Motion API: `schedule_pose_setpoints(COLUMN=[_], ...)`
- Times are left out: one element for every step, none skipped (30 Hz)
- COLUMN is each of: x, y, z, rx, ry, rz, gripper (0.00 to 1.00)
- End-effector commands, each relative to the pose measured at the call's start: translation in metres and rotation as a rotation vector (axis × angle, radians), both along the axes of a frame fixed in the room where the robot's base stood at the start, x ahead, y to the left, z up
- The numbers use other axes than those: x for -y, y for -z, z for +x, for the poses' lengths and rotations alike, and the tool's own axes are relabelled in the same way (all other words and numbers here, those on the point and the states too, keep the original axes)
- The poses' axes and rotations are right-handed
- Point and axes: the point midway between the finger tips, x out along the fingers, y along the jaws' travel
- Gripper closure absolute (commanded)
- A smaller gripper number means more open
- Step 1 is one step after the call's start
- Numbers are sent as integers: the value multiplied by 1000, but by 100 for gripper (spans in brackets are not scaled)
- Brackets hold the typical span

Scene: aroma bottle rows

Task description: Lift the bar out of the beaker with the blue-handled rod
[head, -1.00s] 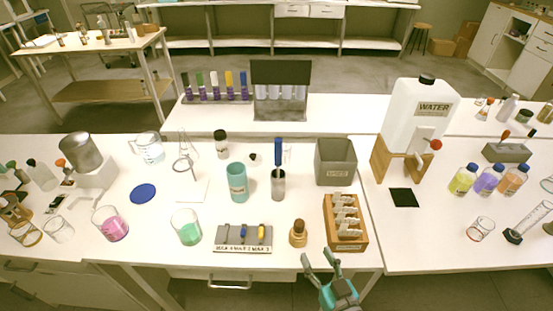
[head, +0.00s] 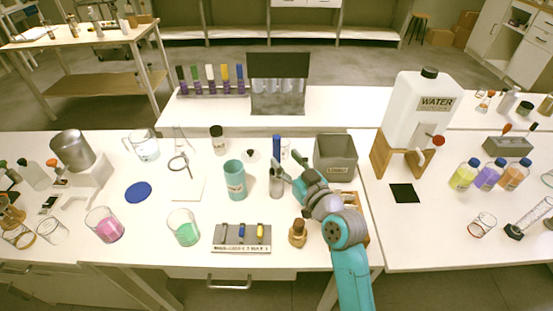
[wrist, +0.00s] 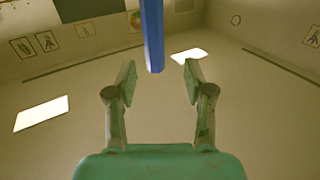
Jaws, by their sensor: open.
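The blue-handled rod (head: 276,147) stands upright in a grey metal holder (head: 276,185) near the middle of the bench. In the wrist view its blue handle (wrist: 153,38) hangs from the top edge, in line with the gap between my fingers. My gripper (head: 284,168) is open and empty, close beside the rod in the head view. Its two fingers (wrist: 160,82) are spread apart in the wrist view, not closed on the handle. A beaker with green liquid (head: 184,229) and one with pink liquid (head: 104,226) stand to the left. I cannot make out a bar in either.
A teal cylinder (head: 235,181) stands just left of the holder. A grey bin (head: 335,155) stands right of the rod. A small grey rack (head: 241,246) and a brown bottle (head: 298,234) are at the front. My arm partly hides a wooden rack (head: 362,215).

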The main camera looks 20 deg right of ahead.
Motion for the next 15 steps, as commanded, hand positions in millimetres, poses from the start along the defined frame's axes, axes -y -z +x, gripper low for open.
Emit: schedule_pose_setpoints(x=[-2,-2,-3,-3,-3,-3,-3,-3,-3,-3,-3,-3,-3,-3,-3], y=[0,0,0,-1,0,0,0,0,-1,-2,-3,-4,-5,-6,-6], z=[7,10,13,15,16,18,19,21,24,27,31,37,41,45,50], rx=[0,0,0,0,0,-1,-1,-1,0,1,1,1,1,2,0], ry=[-1,-1,0,0,0,1,1,1,1,1,0,0,0,0,0], rz=[0,1,0,0,0,0,0,1,0,0,0,0,0,0,0], gripper=[47,47,47,47,47,47,47,47,47,47,47,47,47,47,47])
